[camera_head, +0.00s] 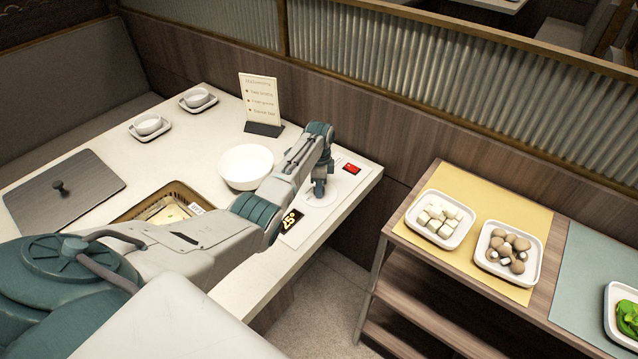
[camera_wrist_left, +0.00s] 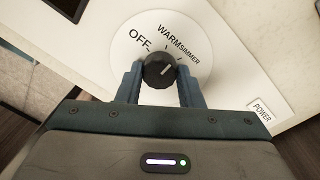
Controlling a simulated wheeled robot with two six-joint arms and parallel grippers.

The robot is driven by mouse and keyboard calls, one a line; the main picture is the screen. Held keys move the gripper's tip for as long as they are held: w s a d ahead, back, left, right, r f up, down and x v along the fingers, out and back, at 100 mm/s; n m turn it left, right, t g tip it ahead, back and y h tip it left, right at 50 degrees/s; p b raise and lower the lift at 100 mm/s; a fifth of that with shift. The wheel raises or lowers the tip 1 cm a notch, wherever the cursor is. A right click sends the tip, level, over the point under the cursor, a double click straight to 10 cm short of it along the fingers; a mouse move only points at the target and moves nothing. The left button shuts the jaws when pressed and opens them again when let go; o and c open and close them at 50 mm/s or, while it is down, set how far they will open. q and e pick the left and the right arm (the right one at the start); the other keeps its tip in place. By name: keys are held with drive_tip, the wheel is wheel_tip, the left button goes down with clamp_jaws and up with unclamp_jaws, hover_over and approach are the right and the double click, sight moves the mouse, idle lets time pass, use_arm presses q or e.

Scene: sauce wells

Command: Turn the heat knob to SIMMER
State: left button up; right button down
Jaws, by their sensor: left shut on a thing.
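The heat knob (camera_wrist_left: 157,76) is a small black round knob on a white dial plate (camera_wrist_left: 215,70) printed OFF, WARM and SIMMER. In the left wrist view its pale pointer mark faces up and right, toward the WARM and SIMMER side. Whether it lines up exactly with SIMMER is too small to tell. My left gripper (camera_wrist_left: 160,84) is shut on the knob, one finger on each side. In the head view my left gripper (camera_head: 319,188) points down at the dial plate (camera_head: 329,198), and it hides the knob. My right gripper is not in view.
A red switch (camera_head: 351,169) and a display reading 25° (camera_head: 291,220) lie near the dial. A white bowl (camera_head: 246,167), a basket (camera_head: 180,190) and a menu stand (camera_head: 260,100) are on the table. A side shelf (camera_head: 420,262) with food trays stands right, across a gap.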

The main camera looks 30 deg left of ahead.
use_arm(q)
drive_tip(key=m, duration=0.3)
drive_tip(key=shift+d+r+p, duration=0.1)
drive_tip(key=shift+p, duration=0.2)
drive_tip(key=shift+m, duration=1)
drive_tip(key=o, duration=0.8)
drive_tip(key=shift+o, duration=0.8)
wheel_tip(320, 180, up, 11)
drive_tip(key=b, duration=0.1)
drive_tip(key=shift+w, duration=0.3)
drive_tip(key=shift+f, duration=0.2)
